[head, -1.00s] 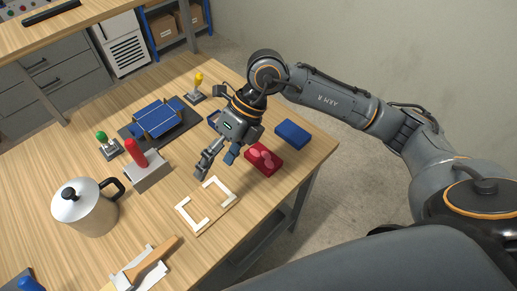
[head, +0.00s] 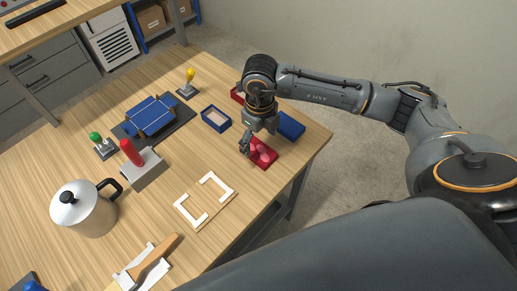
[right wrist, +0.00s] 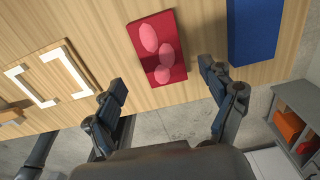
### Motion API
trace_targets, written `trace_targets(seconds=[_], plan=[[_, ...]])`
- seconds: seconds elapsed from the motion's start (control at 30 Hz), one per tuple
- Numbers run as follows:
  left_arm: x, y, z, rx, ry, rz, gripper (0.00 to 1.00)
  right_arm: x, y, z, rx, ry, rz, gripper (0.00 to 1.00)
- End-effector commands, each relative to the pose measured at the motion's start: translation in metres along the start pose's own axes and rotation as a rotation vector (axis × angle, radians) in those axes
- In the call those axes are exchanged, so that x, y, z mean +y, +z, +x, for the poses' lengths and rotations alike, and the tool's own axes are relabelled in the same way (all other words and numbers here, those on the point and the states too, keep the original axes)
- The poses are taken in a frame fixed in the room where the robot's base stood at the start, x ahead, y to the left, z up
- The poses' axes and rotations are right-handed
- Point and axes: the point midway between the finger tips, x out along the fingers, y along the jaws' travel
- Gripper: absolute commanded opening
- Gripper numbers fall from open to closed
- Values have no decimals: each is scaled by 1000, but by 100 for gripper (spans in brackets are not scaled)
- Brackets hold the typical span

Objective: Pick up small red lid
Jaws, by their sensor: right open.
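The small red lid (head: 264,155) lies flat near the right edge of the wooden table, with pink oval marks on its top. It also shows in the right wrist view (right wrist: 176,66), ahead of the gap between my fingers. Whether a finger touches the lid is not clear. My left gripper is not in view.
A white-cornered wooden frame (head: 205,201) lies to the left. An open blue box (head: 216,118) and a partly hidden red object (head: 237,94) are farther back. A metal pot (head: 84,209) stands at left.

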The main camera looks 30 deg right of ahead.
Motion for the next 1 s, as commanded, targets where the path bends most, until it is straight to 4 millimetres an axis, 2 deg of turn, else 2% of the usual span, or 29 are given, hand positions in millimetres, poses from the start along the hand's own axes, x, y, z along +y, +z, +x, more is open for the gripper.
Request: trace_targets(seconds=[0.2,0.33,0.6,0.63,0.87,1.0], plan=[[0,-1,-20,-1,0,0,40,-3,5,27,6,1,1,83],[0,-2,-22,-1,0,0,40,-2,5,44,4,2,0,83],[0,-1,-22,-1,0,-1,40,-2,6,50,1,1,-1,83],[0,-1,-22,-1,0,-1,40,-2,6,50,1,1,-1,81],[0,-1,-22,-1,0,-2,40,-2,6,50,1,1,0,34],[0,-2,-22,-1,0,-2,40,-2,6,50,1,1,0,33]])
